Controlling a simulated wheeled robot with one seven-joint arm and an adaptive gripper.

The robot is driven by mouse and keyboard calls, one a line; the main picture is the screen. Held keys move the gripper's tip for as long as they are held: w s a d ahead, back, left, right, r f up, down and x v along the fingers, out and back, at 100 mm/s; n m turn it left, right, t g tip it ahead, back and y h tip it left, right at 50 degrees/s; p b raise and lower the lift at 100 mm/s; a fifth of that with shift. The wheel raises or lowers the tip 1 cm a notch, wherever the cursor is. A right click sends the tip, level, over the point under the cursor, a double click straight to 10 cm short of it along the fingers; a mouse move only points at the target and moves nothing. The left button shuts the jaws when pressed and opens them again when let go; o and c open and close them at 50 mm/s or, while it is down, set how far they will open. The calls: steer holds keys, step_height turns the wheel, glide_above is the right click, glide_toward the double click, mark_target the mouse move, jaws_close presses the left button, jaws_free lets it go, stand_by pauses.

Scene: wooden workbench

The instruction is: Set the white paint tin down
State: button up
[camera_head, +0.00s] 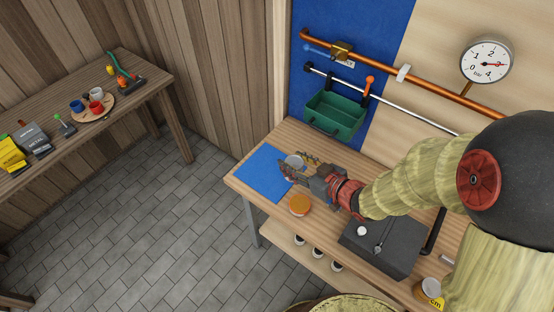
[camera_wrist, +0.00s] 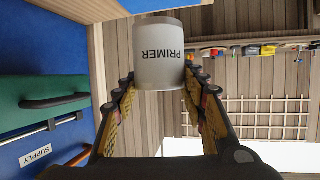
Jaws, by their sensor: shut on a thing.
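The white paint tin (camera_wrist: 158,55), lettered PRIMER, is between the two fingers of my gripper (camera_wrist: 158,92) in the wrist view, with its lettering upside down there. In the head view only part of the tin (camera_head: 293,160) shows behind my gripper (camera_head: 291,171), which is shut on it. The tin is over or by the right part of the blue mat (camera_head: 262,174) on the workbench (camera_head: 238,181). I cannot tell whether its base touches the surface.
An orange-topped tin (camera_head: 300,204) stands just in front of my gripper. A dark box (camera_head: 383,247) lies to the right. A green bin (camera_head: 334,115) hangs on the wall behind. The mat's left part is clear. A side table (camera_head: 130,105) with several objects stands far left.

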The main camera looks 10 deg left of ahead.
steer(key=shift+w+a+f+b, duration=1.1)
steer(key=shift+w+a+f, duration=0.5)
steer(key=shift+f, duration=0.5)
steer(key=shift+w+a+f+b, duration=1.05)
steer(key=shift+w+a+f, duration=0.5)
steer(key=shift+f, duration=0.55)
steer(key=shift+w+a+f+b, duration=1.1)
steer(key=shift+w+a+f, duration=0.25)
steer(key=shift+w+f, duration=0.6)
steer(key=shift+s+f, duration=0.2)
steer(key=shift+f, duration=0.05)
steer(key=o, duration=1.3)
steer(key=shift+o, duration=0.2)
